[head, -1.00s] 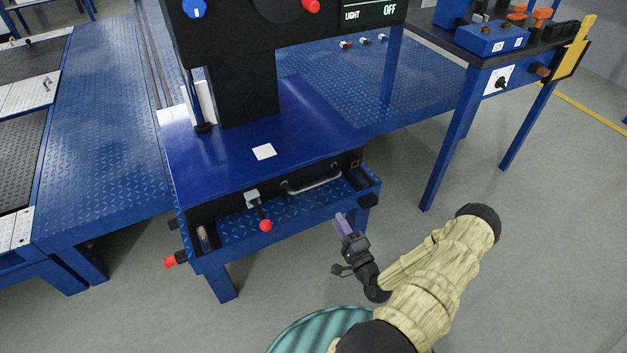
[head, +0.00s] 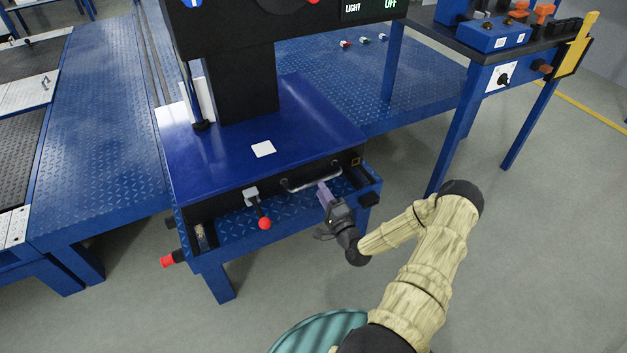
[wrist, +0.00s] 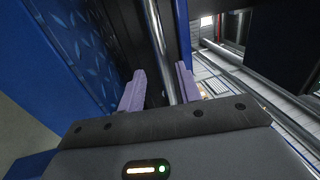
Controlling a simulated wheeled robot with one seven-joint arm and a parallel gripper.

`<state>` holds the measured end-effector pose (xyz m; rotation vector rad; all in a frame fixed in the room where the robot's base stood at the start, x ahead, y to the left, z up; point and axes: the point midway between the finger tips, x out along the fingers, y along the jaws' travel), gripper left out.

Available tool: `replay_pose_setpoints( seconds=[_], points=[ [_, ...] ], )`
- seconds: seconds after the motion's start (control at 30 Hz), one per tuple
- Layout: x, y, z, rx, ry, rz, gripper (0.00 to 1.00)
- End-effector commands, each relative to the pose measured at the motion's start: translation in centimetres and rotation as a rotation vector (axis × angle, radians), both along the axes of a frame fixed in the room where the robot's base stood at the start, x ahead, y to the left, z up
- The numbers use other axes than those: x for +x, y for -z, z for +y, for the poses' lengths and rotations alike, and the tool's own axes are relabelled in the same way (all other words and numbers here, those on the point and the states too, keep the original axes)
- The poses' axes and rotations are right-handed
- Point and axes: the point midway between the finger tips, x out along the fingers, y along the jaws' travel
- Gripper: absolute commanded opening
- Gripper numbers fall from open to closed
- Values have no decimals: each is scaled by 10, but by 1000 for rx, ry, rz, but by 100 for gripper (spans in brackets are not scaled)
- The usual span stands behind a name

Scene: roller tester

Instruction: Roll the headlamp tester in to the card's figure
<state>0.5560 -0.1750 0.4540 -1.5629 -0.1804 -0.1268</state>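The headlamp tester is a blue-topped unit (head: 330,113) with a black column and a dark head whose display (head: 372,8) reads LIGHT OFF. A curved metal handle (head: 296,187) is fixed to its black front. A small white card (head: 263,149) lies on the blue top; no figure is legible on it. My gripper (head: 323,188) is at the handle's right part. In the wrist view my gripper (wrist: 160,75) is open, with the metal bar (wrist: 158,35) running between its two purple fingers. Gaps show beside the bar; whether either finger touches it I cannot tell.
A lever with a red knob (head: 264,223) sits left of the handle, and another red knob (head: 167,261) is at the lower left. A blue bench (head: 468,60) with devices stands at right. Grey floor (head: 540,240) is clear at right.

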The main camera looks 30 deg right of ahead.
Motion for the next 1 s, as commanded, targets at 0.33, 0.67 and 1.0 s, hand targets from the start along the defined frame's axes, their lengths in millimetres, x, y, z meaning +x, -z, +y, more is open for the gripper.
replay_pose_setpoints(
  seconds=[0.33,0.67,1.0],
  points=[
    [56,-10,2,-1,-2,-2,34],
    [66,-15,2,1,0,-4,34],
    [66,-14,2,1,0,-1,0]
  ],
)
